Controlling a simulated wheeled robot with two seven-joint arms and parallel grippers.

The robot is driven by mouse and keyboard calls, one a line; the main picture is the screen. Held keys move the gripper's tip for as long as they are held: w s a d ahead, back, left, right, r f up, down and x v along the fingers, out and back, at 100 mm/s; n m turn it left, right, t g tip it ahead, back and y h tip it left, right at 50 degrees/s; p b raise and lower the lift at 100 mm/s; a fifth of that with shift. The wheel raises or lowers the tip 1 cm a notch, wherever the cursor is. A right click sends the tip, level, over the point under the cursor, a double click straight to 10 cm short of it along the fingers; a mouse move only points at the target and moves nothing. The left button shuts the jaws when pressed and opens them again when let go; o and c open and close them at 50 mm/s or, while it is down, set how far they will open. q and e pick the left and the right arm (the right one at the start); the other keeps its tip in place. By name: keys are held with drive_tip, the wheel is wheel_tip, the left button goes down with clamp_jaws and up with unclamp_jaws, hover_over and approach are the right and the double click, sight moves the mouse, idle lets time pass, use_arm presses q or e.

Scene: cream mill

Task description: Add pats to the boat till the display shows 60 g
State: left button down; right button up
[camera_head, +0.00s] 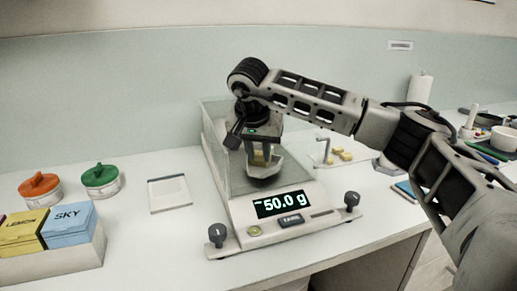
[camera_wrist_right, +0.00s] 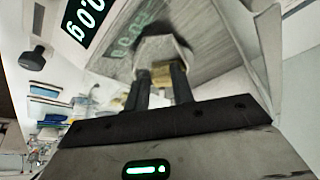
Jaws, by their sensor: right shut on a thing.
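The pale boat (camera_head: 277,165) sits on the pan inside the glass shield. My right gripper (camera_head: 260,158) reaches down into the shield, just over the boat, shut on a yellow pat. In the right wrist view the pat (camera_wrist_right: 161,73) shows by the fingertips with the boat (camera_wrist_right: 160,48) beyond. The fingers hide part of the boat and its contents. More yellow pats (camera_head: 345,155) lie right of the balance. My left gripper is not in view.
Glass walls (camera_head: 216,150) stand close around my right gripper. A flat clear-topped square (camera_head: 169,194) lies left of the balance. Orange-lidded (camera_head: 40,186) and green-lidded (camera_head: 101,180) jars and a box of labelled packets (camera_head: 70,225) are at left. A white roll (camera_head: 420,88) stands at the back right.

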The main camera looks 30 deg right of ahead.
drive_tip(key=shift+f, duration=0.2)
drive_tip(key=o, duration=0.9)
drive_tip(key=shift+o, duration=0.6)
drive_tip(key=shift+r, duration=0.1)
